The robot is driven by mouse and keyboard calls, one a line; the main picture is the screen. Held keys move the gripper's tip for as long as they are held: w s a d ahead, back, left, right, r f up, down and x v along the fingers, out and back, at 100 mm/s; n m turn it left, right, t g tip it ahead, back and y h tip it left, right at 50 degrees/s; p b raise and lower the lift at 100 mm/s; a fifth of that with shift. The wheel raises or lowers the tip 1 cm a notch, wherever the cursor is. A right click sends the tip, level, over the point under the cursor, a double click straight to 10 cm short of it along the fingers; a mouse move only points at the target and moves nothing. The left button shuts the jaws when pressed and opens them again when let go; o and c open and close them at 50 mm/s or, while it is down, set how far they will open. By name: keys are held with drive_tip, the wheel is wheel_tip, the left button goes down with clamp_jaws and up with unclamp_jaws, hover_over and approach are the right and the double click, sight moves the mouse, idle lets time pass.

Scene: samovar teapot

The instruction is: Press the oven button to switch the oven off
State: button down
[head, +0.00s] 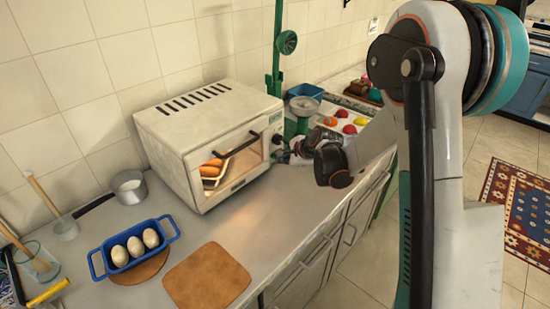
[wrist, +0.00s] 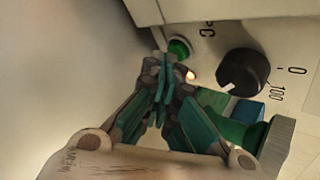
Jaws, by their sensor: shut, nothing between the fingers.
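The white oven (head: 165,125) stands on the counter against the tiled wall. Its door is shut and its inside is lit, with brown baked food on a tray (head: 212,170). In the head view my gripper (head: 282,155) is at the oven's right front, where the button is hidden.
A blue tray of eggs (head: 121,268), a brown board (head: 207,277) and a small pot (head: 130,187) stand left and in front of the oven. A green scale (head: 305,106) and a white tray of colourful items (head: 350,117) stand to its right.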

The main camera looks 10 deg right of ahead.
drive_tip(key=shift+w+a, duration=0.15)
idle(0.4)
drive_tip(key=shift+s+d, duration=0.6)
drive_tip(key=shift+s, duration=0.2)
drive_tip(key=shift+s+d+b, duration=0.2)
drive_tip(key=shift+s+d, duration=0.4)
drive_tip(key=shift+s, duration=0.2)
drive_tip(key=shift+s+d+b, duration=0.2)
drive_tip(key=shift+s+d, duration=0.35)
drive_tip(key=shift+s, duration=0.3)
drive_tip(key=shift+s+d+b, duration=0.2)
drive_tip(key=shift+s+d, duration=0.4)
drive_tip(key=shift+s, duration=0.2)
drive_tip(key=shift+r, duration=0.1)
